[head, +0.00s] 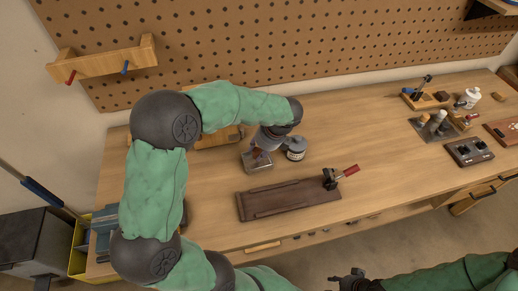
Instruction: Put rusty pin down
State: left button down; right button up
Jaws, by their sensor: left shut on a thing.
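My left gripper (260,148) points down over a small grey metal tray (260,166) near the middle of the workbench. It is shut on a small reddish-brown thing, the rusty pin (256,154), which shows only in part between the fingers. The pin is at or just above the tray; I cannot tell whether it touches it. A grey jar with a dark lid and a pale label (296,151) stands just right of the tray. My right gripper (346,279) is low at the bottom edge, in front of the bench and away from these things; its fingers are too small to read.
A dark wooden board (285,199) with a red-handled clamp (344,175) lies near the front edge. A wooden block (218,137) is partly behind my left arm. Several tools, a white bottle (471,98) and a dark box (468,151) stand at right. The bench middle-right is clear.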

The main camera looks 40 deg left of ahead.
pick_arm(q)
jog(key=shift+f, duration=0.25)
jog(key=c, duration=0.8)
grip_release()
jog(key=shift+c, duration=0.2)
jog(key=shift+r, duration=0.35)
jog(key=p+v, duration=0.4)
jog(key=v, duration=0.8)
jog(key=shift+r, duration=0.2)
